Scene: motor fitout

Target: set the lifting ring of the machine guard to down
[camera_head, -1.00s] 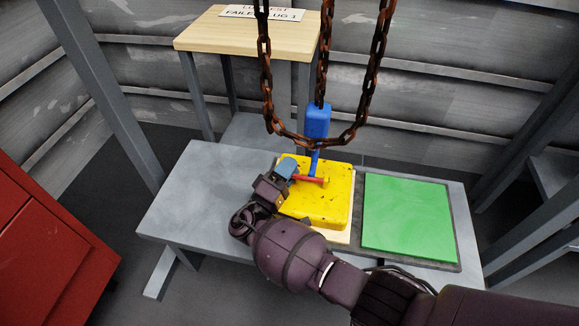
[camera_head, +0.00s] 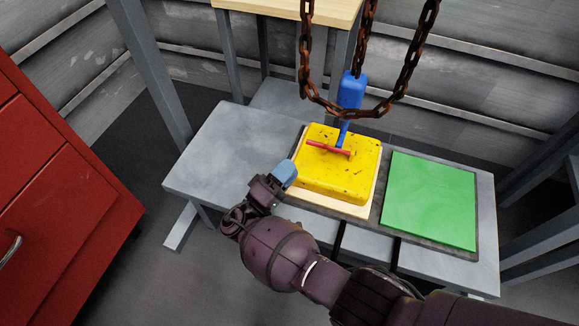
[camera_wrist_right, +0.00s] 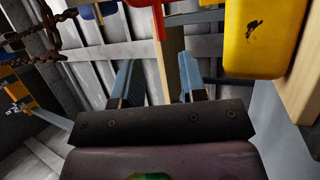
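The yellow machine guard (camera_head: 325,181) sits on a pale wooden base on the grey bench. Its red lifting ring (camera_head: 328,148) shows as a bar across the top; I cannot tell whether it is up or folded down. The blue hook (camera_head: 350,90) hangs with its lower end at the ring; whether they touch is unclear. My right gripper (camera_head: 287,174) is beside the guard's left edge, apart from the ring. In the wrist view its blue-tipped fingers (camera_wrist_right: 157,78) are apart and empty, with the guard (camera_wrist_right: 262,40) at upper right and a red part (camera_wrist_right: 158,18) at the top. My left gripper is not visible.
Rusty chains (camera_head: 305,65) hang in a loop above the guard. A green panel (camera_head: 433,202) lies right of it. The bench's left part (camera_head: 225,150) is clear. A red cabinet (camera_head: 60,190) stands at left and a wooden-topped table (camera_head: 290,10) behind.

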